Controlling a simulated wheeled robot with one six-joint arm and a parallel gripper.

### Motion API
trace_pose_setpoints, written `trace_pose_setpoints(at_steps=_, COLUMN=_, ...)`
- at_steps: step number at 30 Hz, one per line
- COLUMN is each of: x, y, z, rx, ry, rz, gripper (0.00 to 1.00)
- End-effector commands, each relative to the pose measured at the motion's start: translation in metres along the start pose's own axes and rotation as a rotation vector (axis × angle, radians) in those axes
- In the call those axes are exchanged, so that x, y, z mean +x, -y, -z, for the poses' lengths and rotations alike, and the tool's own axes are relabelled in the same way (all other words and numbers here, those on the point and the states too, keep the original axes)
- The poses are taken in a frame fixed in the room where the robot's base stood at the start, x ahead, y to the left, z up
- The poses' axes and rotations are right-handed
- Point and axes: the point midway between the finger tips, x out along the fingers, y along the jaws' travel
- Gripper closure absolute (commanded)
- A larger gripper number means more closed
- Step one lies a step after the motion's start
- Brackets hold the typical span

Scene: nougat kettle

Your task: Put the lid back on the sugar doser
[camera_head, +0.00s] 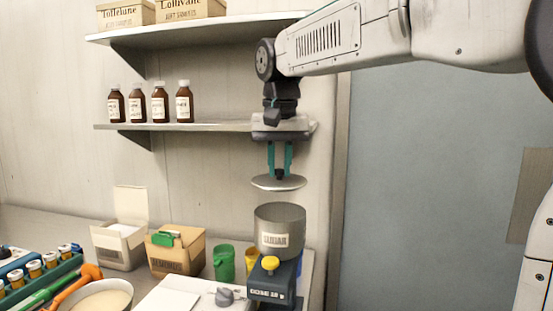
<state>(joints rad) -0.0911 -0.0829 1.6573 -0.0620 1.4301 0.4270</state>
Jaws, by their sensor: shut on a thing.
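The sugar doser (279,240) stands near the right end of the counter. It has a grey cylindrical hopper with a label, on a dark base with a yellow knob. The hopper's rim shows no lid on it. The lid (290,184) is a shallow, light metal disc. My gripper (280,173), with teal fingers pointing down, is shut on the dark knob of the lid. It holds the lid roughly level above the hopper, with a gap between them. The lid looks nearly over the hopper, a little to the left in the picture; exact depth alignment cannot be told.
A shelf (220,126) with several brown bottles is behind my gripper, and a higher shelf (215,32) holds boxes. A green cup (224,264), a yellow cup (251,262) and a cardboard box (176,250) stand left of the doser. A bowl (100,297) is at front left.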

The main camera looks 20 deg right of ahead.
Motion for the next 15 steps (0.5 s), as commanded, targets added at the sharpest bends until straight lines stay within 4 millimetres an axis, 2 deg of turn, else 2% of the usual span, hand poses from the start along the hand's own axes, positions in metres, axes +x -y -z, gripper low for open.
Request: trace_pose_setpoints(at_steps=15, x=0.047, y=0.001, z=-0.008, rx=-0.001, ry=0.001, rz=0.000, gripper=1.00)
